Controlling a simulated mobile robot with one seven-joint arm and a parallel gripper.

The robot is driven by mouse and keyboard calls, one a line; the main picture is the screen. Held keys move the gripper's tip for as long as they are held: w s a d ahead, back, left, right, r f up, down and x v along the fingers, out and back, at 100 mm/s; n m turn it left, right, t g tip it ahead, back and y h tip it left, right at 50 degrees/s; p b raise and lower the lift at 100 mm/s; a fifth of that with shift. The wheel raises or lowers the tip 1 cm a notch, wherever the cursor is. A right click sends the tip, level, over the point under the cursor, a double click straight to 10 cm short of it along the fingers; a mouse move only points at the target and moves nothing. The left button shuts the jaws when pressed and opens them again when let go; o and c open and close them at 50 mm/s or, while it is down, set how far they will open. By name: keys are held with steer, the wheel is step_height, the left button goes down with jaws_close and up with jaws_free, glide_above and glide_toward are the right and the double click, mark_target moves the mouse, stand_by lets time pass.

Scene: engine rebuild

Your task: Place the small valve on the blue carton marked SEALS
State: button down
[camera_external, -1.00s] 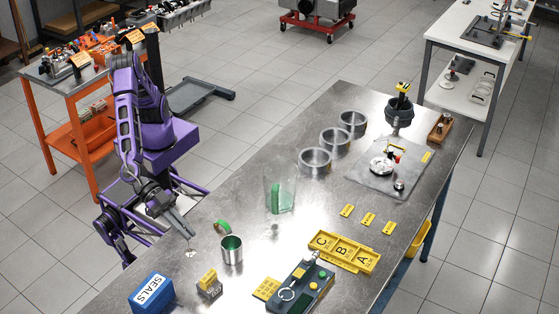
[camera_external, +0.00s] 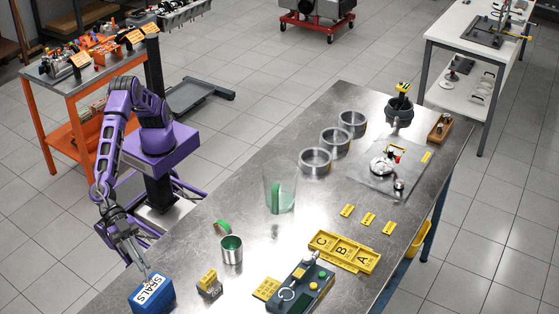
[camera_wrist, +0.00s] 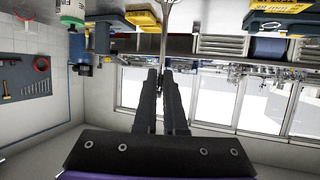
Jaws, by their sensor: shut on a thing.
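The blue carton (camera_external: 168,299) marked SEALS stands at the near left end of the metal table in the outside view. My gripper (camera_external: 145,268) points down at the carton's back edge, its tips just above or beside the white label. In the wrist view my gripper (camera_wrist: 165,74) is shut on the small valve (camera_wrist: 165,42), a thin grey stem that runs from the fingertips to the top edge and flares there. In the outside view the valve is too small to make out against the carton. Whether it touches the carton cannot be told.
A metal cup (camera_external: 232,250) and a small yellow-topped block (camera_external: 209,283) stand right of the carton. A control box (camera_external: 303,287) and a yellow A-B-C tray (camera_external: 344,251) lie farther right. A clear container (camera_external: 280,188) stands behind the cup.

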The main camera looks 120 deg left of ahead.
steer(key=shift+f, duration=1.25)
steer(key=shift+f, duration=0.15)
steer(key=c, duration=1)
jaws_free()
steer(key=shift+s+r, duration=0.25)
steer(key=shift+r, duration=0.05)
steer(key=v, duration=1.1)
steer(key=shift+s+a, duration=0.15)
steer(key=shift+s, duration=0.1)
steer(key=shift+w+r, duration=0.1)
